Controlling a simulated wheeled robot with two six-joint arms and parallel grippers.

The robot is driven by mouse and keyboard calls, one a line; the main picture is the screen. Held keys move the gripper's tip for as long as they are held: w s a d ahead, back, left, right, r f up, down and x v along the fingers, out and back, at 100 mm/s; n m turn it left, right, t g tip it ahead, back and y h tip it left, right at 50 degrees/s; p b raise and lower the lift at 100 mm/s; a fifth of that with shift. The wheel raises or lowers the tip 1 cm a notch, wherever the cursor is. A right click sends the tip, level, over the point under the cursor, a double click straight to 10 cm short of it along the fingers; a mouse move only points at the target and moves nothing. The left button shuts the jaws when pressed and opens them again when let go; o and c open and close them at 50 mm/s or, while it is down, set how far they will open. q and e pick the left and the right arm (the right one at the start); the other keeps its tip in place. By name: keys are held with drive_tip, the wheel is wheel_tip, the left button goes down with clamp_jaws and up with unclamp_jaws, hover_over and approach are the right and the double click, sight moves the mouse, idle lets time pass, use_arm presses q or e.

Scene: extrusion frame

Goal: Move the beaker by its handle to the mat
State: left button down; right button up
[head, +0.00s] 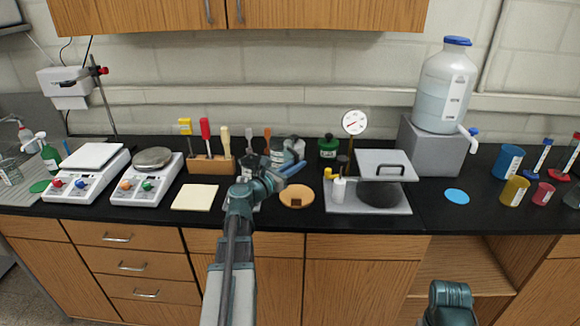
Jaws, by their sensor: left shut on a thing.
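A small greyish beaker (277,151) shows at the tip of my left arm, near the middle of the black bench. My left gripper (283,172) is beside it, shut on it at the near side. The handle and the exact grip are hidden by the gripper and wrist. Several flat pieces could be the mat: a cream square (195,197) left of my left arm, a round orange-brown piece (297,193) just right of the gripper, and a round blue piece (457,196) further right. Part of my right arm shows at the bottom right, but its gripper does not.
A grey tray with a dark pot and raised plate (384,165) stands to the right. A large water jug (446,88) sits on a grey block behind right.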

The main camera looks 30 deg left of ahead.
use_arm(q)
drive_tip(key=shift+w+d, duration=1.75)
drive_tip(key=shift+w, duration=0.3)
drive_tip(key=shift+f+b, duration=5.9)
drive_tip(key=shift+b, duration=0.05)
drive_tip(key=shift+f+b, duration=0.6)
drive_tip(key=shift+f, duration=0.05)
drive_tip(key=c, duration=0.8)
unclamp_jaws()
drive_tip(key=s, duration=0.4)
drive_tip(key=s+a, duration=0.1)
drive_tip(key=s, duration=0.8)
drive_tip(key=shift+s+a, duration=0.3)
drive_tip(key=shift+s, duration=0.05)
